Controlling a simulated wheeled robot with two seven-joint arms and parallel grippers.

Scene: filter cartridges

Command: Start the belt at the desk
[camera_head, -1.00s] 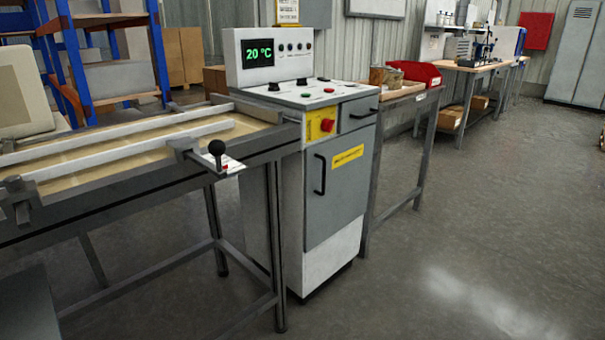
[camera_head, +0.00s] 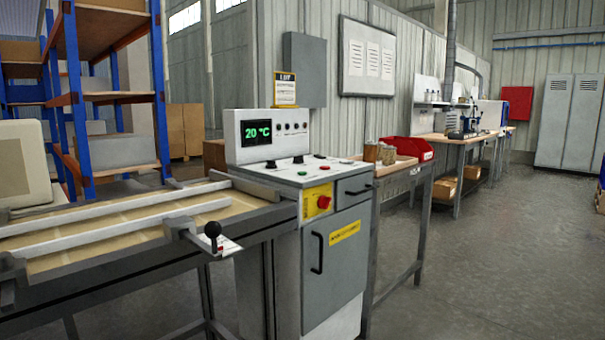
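The control desk (camera_head: 338,260) is a grey and white cabinet at the middle of the view. Its upright panel has a screen (camera_head: 257,132) reading 20 °C in green. Its sloped top carries a green button (camera_head: 301,173), a red button (camera_head: 319,156) and dark knobs. A red emergency stop (camera_head: 323,202) sits on a yellow plate on the front. The belt (camera_head: 110,233), a tan bed with white rails, runs in from the left and ends against the desk. A lever with a black ball knob (camera_head: 212,229) stands at its front edge. Neither gripper shows.
A bench (camera_head: 408,183) with a red bin (camera_head: 407,149) and jars adjoins the desk's right side. Blue shelving (camera_head: 75,100) stands behind the belt. More workbenches (camera_head: 458,140) line the wall further back. The grey floor (camera_head: 490,270) at the right is clear.

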